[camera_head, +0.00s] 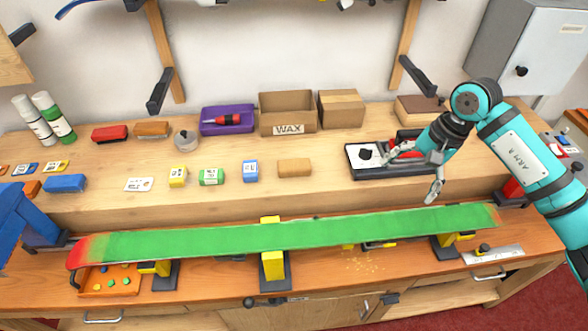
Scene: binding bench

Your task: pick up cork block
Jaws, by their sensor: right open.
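The cork block (294,168) is a small tan block with rounded edges. It lies flat on the raised wooden shelf of the bench, right of a small blue block (250,171). Nothing covers it. My right gripper (413,172), on the teal arm, is open and empty. It is well to the right of the cork block and apart from it, above the front of the shelf and in front of a black-and-white device (362,172). My left gripper is not in view.
A long green ski or board (200,239) lies across yellow-topped supports in front. An open WAX box (288,113), a closed cardboard box (341,109) and a purple case (227,119) stand behind the cork block. The shelf right of the block is clear up to the device.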

